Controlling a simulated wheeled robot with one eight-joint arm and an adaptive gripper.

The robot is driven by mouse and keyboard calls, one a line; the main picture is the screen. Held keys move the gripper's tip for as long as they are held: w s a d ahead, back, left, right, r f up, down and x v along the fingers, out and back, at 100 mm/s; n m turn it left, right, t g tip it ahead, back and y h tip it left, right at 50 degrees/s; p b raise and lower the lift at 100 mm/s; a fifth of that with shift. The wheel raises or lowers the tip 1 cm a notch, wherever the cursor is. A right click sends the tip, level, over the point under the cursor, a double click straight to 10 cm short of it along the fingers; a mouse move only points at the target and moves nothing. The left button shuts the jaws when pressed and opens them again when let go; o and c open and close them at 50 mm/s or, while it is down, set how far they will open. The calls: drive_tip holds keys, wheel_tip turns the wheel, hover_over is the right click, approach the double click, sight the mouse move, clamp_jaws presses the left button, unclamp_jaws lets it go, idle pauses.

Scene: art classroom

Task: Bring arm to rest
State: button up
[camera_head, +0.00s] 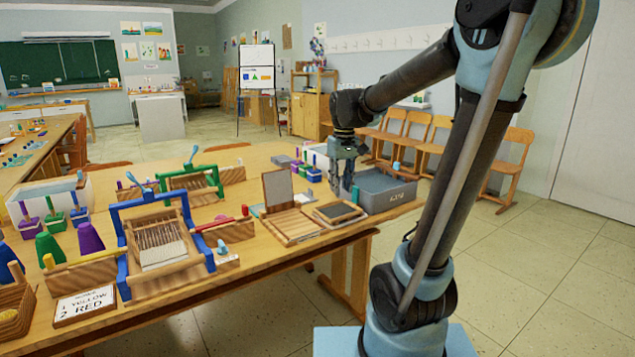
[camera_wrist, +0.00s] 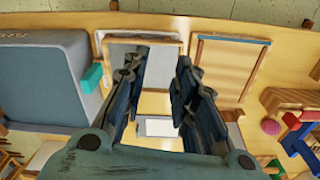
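My arm reaches over the right end of the wooden table (camera_head: 255,270), and my gripper (camera_head: 347,180) points down beside the grey bin (camera_head: 392,203). In the wrist view my gripper (camera_wrist: 162,72) has its two dark fingers apart. I see nothing held between them. Behind the fingers lies a small wooden-framed dark panel (camera_head: 338,211), which appears pale in the wrist view. The grey bin fills the left of the wrist view (camera_wrist: 45,80), with a teal piece (camera_wrist: 91,78) at its edge.
A wooden tray with a raised panel (camera_head: 290,224) lies left of the framed panel. A blue-framed loom (camera_head: 128,235), a green-framed loom (camera_head: 216,178) and a number card (camera_head: 84,304) stand farther left. Chairs (camera_head: 438,130) line the wall behind.

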drive_tip(key=s+d+f+m, duration=0.1)
drive_tip(key=s+d+f, duration=0.2)
drive_tip(key=s, duration=0.4)
drive_tip(key=s+d+f+m+t, duration=0.1)
drive_tip(key=s+d+f+m, duration=0.1)
drive_tip(key=s+d+f, duration=0.2)
drive_tip(key=s+d+f+m, duration=0.1)
drive_tip(key=s+d+f, duration=0.3)
drive_tip(key=s, duration=0.6)
wheel_tip(320, 180, down, 3)
drive_tip(key=shift+s+d+r+m, duration=0.2)
drive_tip(key=shift+s+d+m, duration=0.05)
drive_tip(key=shift+m, duration=0.05)
